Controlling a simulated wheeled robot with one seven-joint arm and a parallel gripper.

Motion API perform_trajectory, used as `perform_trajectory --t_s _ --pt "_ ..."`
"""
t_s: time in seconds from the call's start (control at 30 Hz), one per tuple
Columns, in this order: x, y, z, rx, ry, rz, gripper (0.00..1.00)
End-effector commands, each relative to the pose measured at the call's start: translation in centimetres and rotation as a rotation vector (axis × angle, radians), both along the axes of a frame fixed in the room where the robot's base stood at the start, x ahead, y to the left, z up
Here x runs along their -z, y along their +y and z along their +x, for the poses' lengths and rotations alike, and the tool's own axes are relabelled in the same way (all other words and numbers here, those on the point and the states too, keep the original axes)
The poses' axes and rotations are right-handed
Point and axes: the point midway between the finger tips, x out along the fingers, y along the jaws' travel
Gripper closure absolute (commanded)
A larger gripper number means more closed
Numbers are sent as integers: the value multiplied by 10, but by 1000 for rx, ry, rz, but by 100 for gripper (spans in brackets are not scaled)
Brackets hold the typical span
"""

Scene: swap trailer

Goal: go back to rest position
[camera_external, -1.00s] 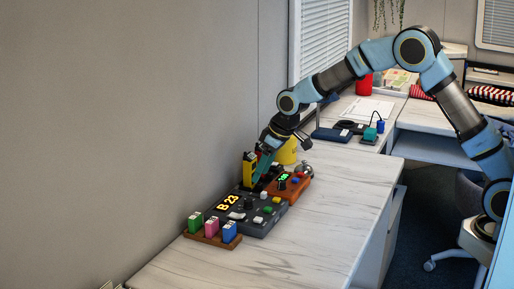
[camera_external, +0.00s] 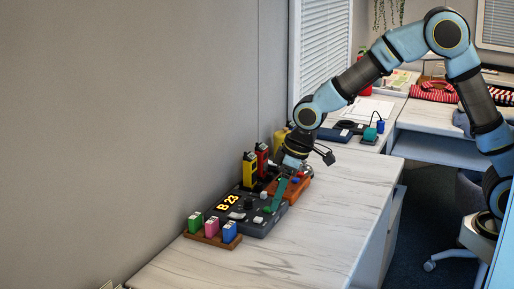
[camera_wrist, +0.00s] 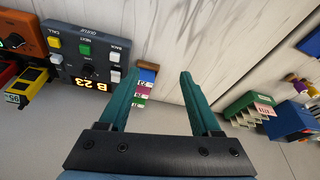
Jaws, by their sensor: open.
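My gripper (camera_external: 276,194) is low over the counter, in front of the dark grey console (camera_external: 262,224) with the yellow "B 23" display. In the wrist view my gripper (camera_wrist: 155,82) has its two teal fingers wide apart, with nothing held between them. The grey console also shows at the upper left of the wrist view (camera_wrist: 72,60). The orange console (camera_external: 304,187) is partly hidden behind my gripper in the external view.
A wooden rack (camera_external: 200,238) with green, pink and blue blocks stands near the console. Yellow (camera_external: 249,170) and red (camera_external: 262,158) devices stand by the wall. The counter (camera_external: 330,215) is clear to the right.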

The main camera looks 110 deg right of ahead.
Motion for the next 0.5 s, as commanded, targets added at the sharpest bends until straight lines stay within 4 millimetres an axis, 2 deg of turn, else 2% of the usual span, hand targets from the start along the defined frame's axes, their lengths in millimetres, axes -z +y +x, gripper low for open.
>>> perform_trajectory --t_s 0.03,0.1,0.17,0.2,0.3,0.4,0.5 --pt "-5 42 -4 -55 16 9 35" --pt "-6 92 -14 -123 37 19 35" --pt "-7 134 -28 -181 56 28 35" --pt "-6 161 -40 -219 69 33 35" --pt "-4 217 -74 -310 101 42 35" --pt "-1 257 -109 -383 130 47 35" --pt "2 280 -135 -434 150 51 35"
